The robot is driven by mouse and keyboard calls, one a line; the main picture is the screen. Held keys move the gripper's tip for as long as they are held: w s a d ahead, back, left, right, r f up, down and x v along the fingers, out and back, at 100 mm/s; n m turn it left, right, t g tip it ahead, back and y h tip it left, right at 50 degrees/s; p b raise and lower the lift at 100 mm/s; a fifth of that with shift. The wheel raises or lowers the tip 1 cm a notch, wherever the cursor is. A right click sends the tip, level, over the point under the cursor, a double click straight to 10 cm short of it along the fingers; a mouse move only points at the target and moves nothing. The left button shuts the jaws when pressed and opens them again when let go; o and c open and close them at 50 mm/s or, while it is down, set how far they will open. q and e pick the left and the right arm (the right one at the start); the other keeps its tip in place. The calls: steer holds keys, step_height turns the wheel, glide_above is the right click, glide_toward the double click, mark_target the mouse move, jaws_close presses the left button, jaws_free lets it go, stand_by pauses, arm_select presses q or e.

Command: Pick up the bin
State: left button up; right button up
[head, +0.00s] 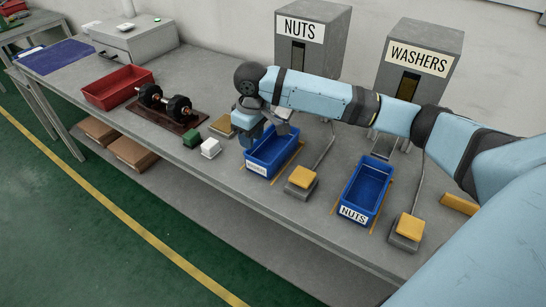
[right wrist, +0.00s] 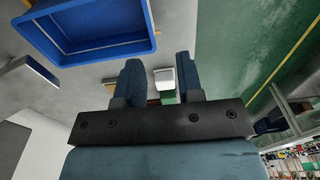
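Two blue bins stand on the grey workbench. The left bin (head: 272,152) has a white front label too small to read surely; the right bin (head: 367,188) has a label reading NUTS. My right gripper (head: 258,128) is at the back left of the left bin and hides part of its rim. In the right wrist view, the right gripper (right wrist: 160,78) is open, with nothing between its fingers. A blue bin (right wrist: 88,58) lies to the upper left of the fingers there, apart from them. My left gripper is not in view.
Yellow-topped pads (head: 301,178) flank the bins on the workbench (head: 235,185). NUTS (head: 312,50) and WASHERS (head: 418,65) dispensers stand behind.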

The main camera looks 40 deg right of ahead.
mark_target(256, 159)
steer(key=f, duration=0.2)
steer(key=d+f, duration=0.1)
steer(key=f, duration=0.4)
steer(key=shift+w+d, duration=0.15)
steer(key=shift+d, duration=0.2)
steer(key=f, duration=0.5)
steer(key=shift+a, duration=0.25)
jaws_close()
